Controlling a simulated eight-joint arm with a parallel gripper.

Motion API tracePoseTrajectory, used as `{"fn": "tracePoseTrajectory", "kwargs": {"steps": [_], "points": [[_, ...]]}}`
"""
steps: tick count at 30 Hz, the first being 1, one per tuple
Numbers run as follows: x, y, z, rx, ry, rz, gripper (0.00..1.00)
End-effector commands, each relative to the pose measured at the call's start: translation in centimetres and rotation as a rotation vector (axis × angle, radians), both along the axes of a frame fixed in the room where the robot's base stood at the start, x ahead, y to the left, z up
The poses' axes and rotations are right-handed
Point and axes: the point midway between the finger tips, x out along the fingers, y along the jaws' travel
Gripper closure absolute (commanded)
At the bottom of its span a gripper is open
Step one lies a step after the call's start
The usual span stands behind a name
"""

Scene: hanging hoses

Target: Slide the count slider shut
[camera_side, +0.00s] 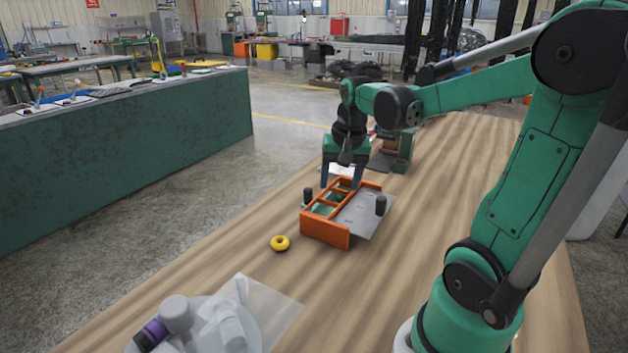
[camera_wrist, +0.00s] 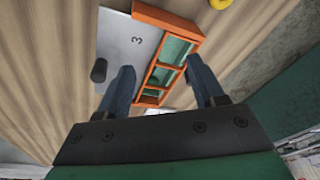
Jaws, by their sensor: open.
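An orange frame (camera_side: 326,229) with open windows sits on the wooden table; it also shows in the wrist view (camera_wrist: 165,20). A grey plate (camera_side: 366,213), the likely count slider, sticks out from its right side in the side view. In the wrist view the plate (camera_wrist: 135,48) bears a "3" and a black knob (camera_wrist: 98,70). A second dark knob (camera_side: 308,195) stands at the frame's left side. The windows are open, with green inside. My gripper (camera_side: 341,184) is open, fingers down over the frame's far end; its fingers (camera_wrist: 161,66) look spread across the frame. Contact cannot be told.
A yellow ring (camera_side: 280,243) lies left of the frame. A green device (camera_side: 398,152) stands behind my gripper. The table right of the plate is clear.

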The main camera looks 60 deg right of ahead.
Motion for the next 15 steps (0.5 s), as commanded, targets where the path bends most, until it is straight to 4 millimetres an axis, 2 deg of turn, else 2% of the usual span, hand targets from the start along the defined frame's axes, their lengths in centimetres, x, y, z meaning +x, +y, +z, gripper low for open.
{"fn": "tracePoseTrajectory", "kwargs": {"steps": [1, 3, 6, 9, 15], "points": [[-1.0, -2.6, -0.4, 0.037, 0.033, -0.135, 0.38], [-2.4, -5.1, -1.1, 0.086, 0.073, -0.289, 0.38], [-4.2, -7.5, -1.8, 0.137, 0.114, -0.447, 0.38], [-5.2, -8.8, -2.3, 0.165, 0.136, -0.533, 0.38], [-5.5, -9.1, -3.9, 0.174, 0.143, -0.562, 0.38]]}}
